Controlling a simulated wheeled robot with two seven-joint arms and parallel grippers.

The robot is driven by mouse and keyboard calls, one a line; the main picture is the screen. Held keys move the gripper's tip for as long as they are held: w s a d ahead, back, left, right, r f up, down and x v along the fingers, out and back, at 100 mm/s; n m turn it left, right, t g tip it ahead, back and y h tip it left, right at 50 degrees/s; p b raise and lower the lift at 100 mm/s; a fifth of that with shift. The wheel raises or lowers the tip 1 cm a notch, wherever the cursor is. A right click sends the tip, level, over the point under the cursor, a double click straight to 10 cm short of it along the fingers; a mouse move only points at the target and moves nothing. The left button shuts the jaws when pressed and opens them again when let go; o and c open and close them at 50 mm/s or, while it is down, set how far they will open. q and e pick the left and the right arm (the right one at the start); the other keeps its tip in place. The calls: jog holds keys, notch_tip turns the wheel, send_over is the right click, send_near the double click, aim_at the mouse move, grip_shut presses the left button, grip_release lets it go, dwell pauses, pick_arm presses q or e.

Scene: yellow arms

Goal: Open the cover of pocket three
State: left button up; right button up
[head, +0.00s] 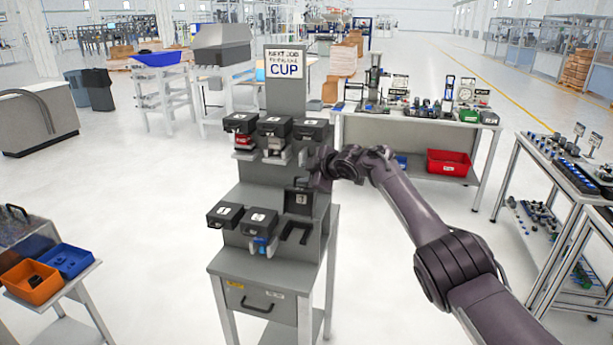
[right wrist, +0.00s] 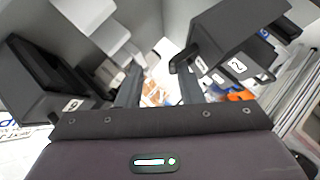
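The cover of pocket three (head: 299,199) is a black lid with a white number label. It stands tilted up, its face toward me, above a dark U-shaped frame (head: 293,234) on the lower row of the grey stand. My right gripper (head: 319,172) is just above and right of this cover; whether they touch is unclear. In the right wrist view, my right gripper's fingers (right wrist: 160,88) are apart with nothing visibly held between them. A black cover marked 2 (right wrist: 236,65) is on the right there, and another labelled dark cover (right wrist: 60,95) is on the left. My left gripper is out of view.
Flat covers one (head: 225,214) and two (head: 258,220) sit left of pocket three. Three more black covers, including the middle one (head: 275,126), form the upper row. A bench with a red bin (head: 448,162) stands at right.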

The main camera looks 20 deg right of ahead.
jog(key=shift+f, duration=0.25)
dwell(0.3)
jog(key=shift+s, duration=0.1)
jog(key=shift+s+d+r+b, duration=0.15)
jog(key=shift+s+b, duration=0.15)
jog(key=shift+b, duration=0.05)
jog(key=b+v, duration=0.2)
jog(key=v, duration=0.5)
jog(key=shift+b, duration=0.35)
